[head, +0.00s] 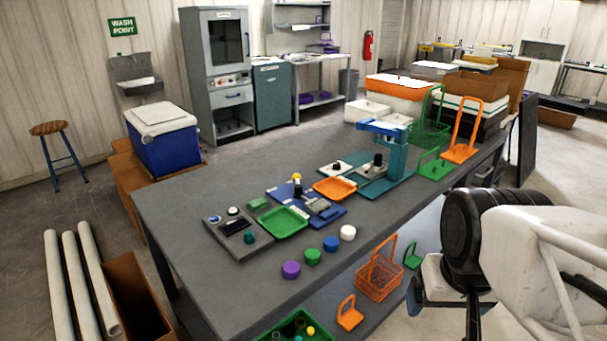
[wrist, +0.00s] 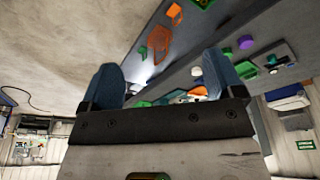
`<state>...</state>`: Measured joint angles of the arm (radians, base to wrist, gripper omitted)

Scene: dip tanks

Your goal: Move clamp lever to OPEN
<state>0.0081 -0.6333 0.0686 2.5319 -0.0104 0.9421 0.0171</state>
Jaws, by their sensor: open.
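No OPEN marking for a clamp lever is readable. A blue panel (head: 331,216) in the middle of the table carries a dark upright knob or lever (head: 298,188), a yellow knob and a grey block. Behind it stands a teal fixture (head: 397,157) with a blue top arm and a dark knob. I cannot tell which part is the clamp lever. My gripper (wrist: 163,78) is open and empty in the wrist view, its two blue fingers wide apart. In the head view my arm is at the right, beyond the table's front edge, clear of both fixtures.
A green tray (head: 283,222) and orange tray (head: 335,188) lie beside the panels. Purple, green, blue and white round pieces stand along the near edge. A grey control panel (head: 238,230) is at left. Tall green and orange racks (head: 462,152) stand at the right end.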

